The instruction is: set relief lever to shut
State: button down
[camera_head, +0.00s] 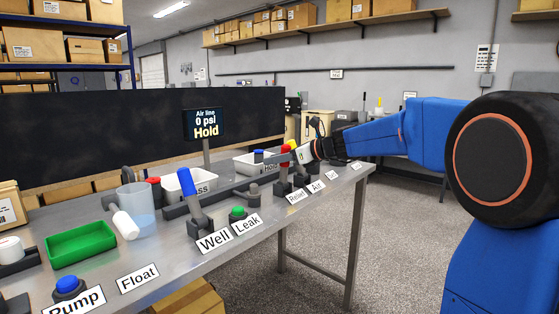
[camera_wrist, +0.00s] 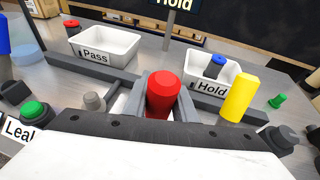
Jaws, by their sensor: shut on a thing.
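The relief lever has a red handle (camera_wrist: 163,95), seen between the two grey fingers of my gripper (camera_wrist: 161,110) in the wrist view. The fingers are closed on its sides. Its lower part is hidden, and I cannot tell its exact tilt. In the head view my gripper (camera_head: 296,154) reaches in from the right to the lever, above the "Relief" label (camera_head: 296,197). A small screen (camera_head: 206,124) reads "Air line 0 psi Hold".
A yellow handle (camera_wrist: 240,97) stands close right of my gripper. The white Pass tray (camera_wrist: 103,43) and Hold tray (camera_wrist: 192,65) lie behind. The blue-handled Well lever (camera_head: 196,213), green Leak button (camera_head: 238,212), clear jug (camera_head: 136,201) and green tray (camera_head: 80,243) are left.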

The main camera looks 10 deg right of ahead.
jog(key=shift+w+a+f+m+g+h, duration=0.15)
jog(key=shift+w+a+f+g+h, duration=0.3)
jog(key=shift+w+g+h, duration=0.25)
jog(key=shift+w+a+f+m+g+h, duration=0.1)
jog(key=shift+w+a+f+g+h, duration=0.35)
jog(key=shift+g+h, duration=0.3)
jog(key=shift+w+a+f+m+g+h, duration=0.15)
jog(key=shift+w+a+f+g+h, duration=0.25)
jog(key=shift+w+g+h, duration=0.35)
jog(key=shift+s, duration=0.15)
jog(key=c, duration=1.5)
grip_release()
jog(key=shift+o, duration=0.2)
jog(key=v, duration=1.7)
jog(key=shift+d, duration=0.35)
